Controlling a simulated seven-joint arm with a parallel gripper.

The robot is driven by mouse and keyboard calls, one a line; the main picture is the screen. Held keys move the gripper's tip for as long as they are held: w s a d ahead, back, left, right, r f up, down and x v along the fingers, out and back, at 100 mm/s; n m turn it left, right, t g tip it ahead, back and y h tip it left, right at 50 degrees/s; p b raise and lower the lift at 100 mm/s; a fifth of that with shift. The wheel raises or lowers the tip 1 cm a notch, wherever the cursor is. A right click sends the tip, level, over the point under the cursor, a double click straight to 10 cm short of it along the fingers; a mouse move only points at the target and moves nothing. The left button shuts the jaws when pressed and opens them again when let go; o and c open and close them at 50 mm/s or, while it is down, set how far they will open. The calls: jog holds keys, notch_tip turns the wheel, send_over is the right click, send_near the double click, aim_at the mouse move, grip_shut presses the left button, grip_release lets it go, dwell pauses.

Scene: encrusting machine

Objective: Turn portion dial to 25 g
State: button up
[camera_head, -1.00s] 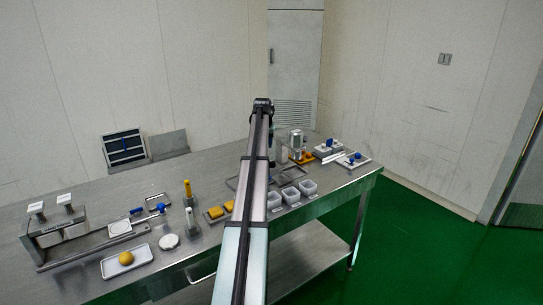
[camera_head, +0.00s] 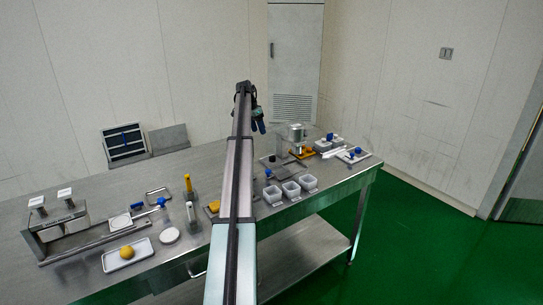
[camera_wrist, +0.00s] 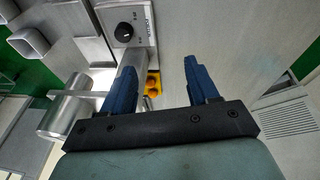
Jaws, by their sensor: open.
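The portion dial (camera_wrist: 124,32) is a round black knob on a pale plate with small dark markings, at the top of the wrist view. The markings are too small to read, so I cannot tell the setting. The dial lies beyond the fingertips, toward the left finger, and is not touched. In the head view my gripper (camera_head: 259,126) hangs above the far part of the steel table.
The steel table (camera_head: 100,190) holds grey tubs (camera_head: 291,189), a metal cylinder (camera_head: 292,134) and an orange base (camera_head: 302,153) on the right. The cylinder (camera_wrist: 66,115) is close to the left finger in the wrist view. A tray with a yellow ball (camera_head: 126,253) stands at front left.

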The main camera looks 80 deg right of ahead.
aim_at(273, 157)
jog(key=s+a+f+m, duration=0.1)
jog(key=s+f+m, duration=0.1)
jog(key=f+m, duration=0.2)
jog(key=s+a+f+m+g+y, duration=0.1)
jog(key=s+f+m, duration=0.2)
jog(key=m, duration=0.2)
jog(key=s+a+f+m+y, duration=0.1)
jog(key=s+a+f+m, duration=0.1)
jog(key=f+m, duration=0.2)
jog(key=shift+s+f+m, duration=0.25)
jog(key=shift+f+m, duration=0.1)
jog(key=shift+m, duration=0.25)
dwell(0.4)
jog(key=c, duration=1)
jog(key=shift+g, duration=0.3)
